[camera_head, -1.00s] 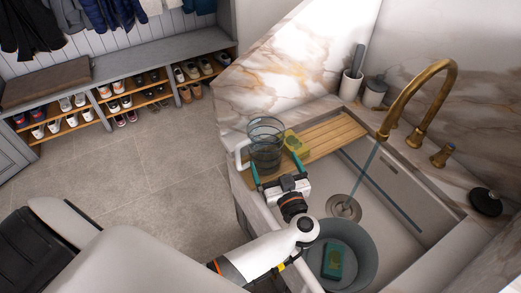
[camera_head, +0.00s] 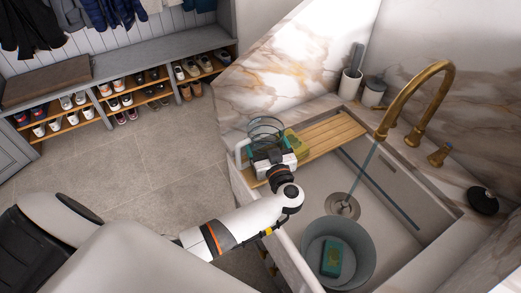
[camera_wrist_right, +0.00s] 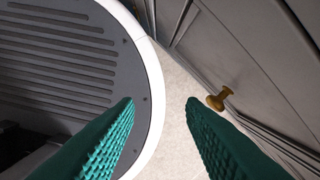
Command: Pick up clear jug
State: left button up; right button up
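The clear jug (camera_head: 265,128) stands at the left end of the wooden board by the sink. Its rim and a pale handle at its left show in the head view; its lower part is hidden behind my gripper. My left gripper (camera_head: 271,150) is right up against the jug from the near side. Its fingers are mostly hidden, so I cannot tell whether they grip the jug. My right gripper (camera_wrist_right: 160,110) shows in the right wrist view with its two teal fingers apart and nothing between them.
A yellow-green block (camera_head: 296,143) is right beside the jug on the wooden board (camera_head: 328,134). A brass faucet (camera_head: 435,85) runs water into the sink, where a grey bucket (camera_head: 366,262) holds a green sponge (camera_head: 331,258). A brass knob (camera_wrist_right: 219,98) is near my right gripper.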

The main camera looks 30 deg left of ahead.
aim_at(267, 118)
pick_arm(q)
jog(key=c, duration=0.5)
notch_tip(267, 118, up, 10)
jog(key=shift+r+p, duration=0.1)
jog(key=shift+p, duration=0.45)
pick_arm(e)
jog(key=shift+r, duration=0.55)
